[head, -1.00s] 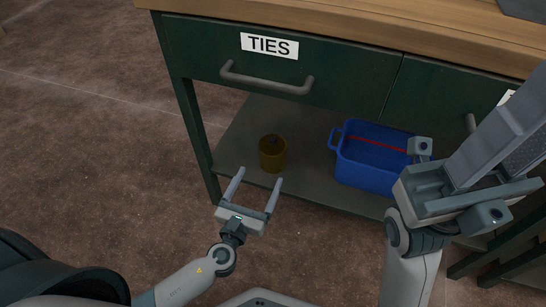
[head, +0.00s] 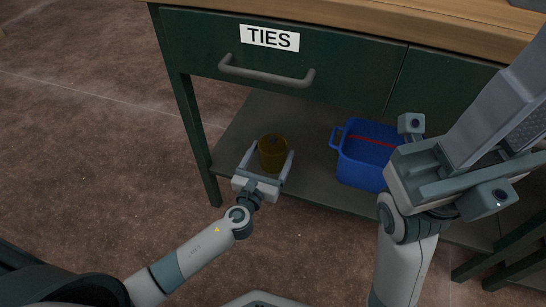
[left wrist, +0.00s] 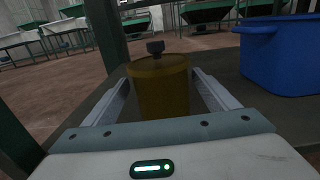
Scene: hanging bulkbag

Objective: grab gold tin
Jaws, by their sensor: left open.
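The gold tin (head: 272,151) is a small round can with a dark knob on its lid. It stands upright on the low shelf under the workbench. My left gripper (head: 268,155) is open, with one finger on each side of the tin. In the left wrist view the tin (left wrist: 160,88) stands between the two open fingers, close in front of the palm. I cannot tell whether a finger touches it.
A blue bin (head: 362,174) with a red stripe stands on the shelf (head: 236,140) to the right of the tin. A green drawer (head: 205,60) labelled TIES hangs above. A bench leg (head: 192,130) rises left of the tin. Open floor lies further left.

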